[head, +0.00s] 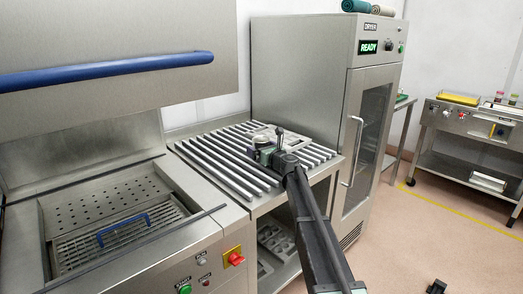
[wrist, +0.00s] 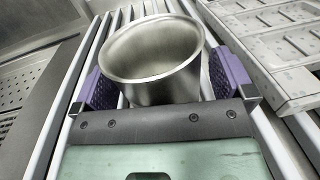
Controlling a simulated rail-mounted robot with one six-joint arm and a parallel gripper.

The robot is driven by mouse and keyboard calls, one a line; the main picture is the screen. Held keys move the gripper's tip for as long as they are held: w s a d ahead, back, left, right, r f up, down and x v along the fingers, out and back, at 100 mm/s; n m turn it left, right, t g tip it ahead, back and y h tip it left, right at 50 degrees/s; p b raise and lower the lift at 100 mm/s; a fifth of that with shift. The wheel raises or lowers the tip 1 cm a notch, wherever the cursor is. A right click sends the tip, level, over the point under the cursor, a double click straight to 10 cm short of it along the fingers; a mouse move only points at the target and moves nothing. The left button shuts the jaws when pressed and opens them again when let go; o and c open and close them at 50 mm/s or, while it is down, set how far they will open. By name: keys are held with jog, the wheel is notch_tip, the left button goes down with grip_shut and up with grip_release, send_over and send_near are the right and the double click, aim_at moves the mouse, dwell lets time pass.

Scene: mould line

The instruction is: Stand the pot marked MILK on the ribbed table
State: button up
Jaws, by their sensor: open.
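A plain steel pot (wrist: 160,85) stands upright on the ribbed table (head: 225,147), between the two purple-padded fingers of my gripper (wrist: 160,92) in the wrist view. My gripper (head: 267,152) is open, with one finger on each side of the pot; I cannot tell whether either pad touches it. No MILK marking shows on the visible side of the pot. In the head view the pot is largely hidden by my gripper and cannot be made out clearly.
A metal mould tray (wrist: 275,30) lies on the ribs just right of the pot. The dryer cabinet (head: 375,130), lit READY, stands behind right. A wash basin with a blue-handled basket (head: 125,232) is at left. Ribs left of the pot are clear.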

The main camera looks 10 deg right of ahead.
jog(key=shift+r, duration=0.25)
jog(key=v, duration=1.2)
jog(key=shift+s+f, duration=0.1)
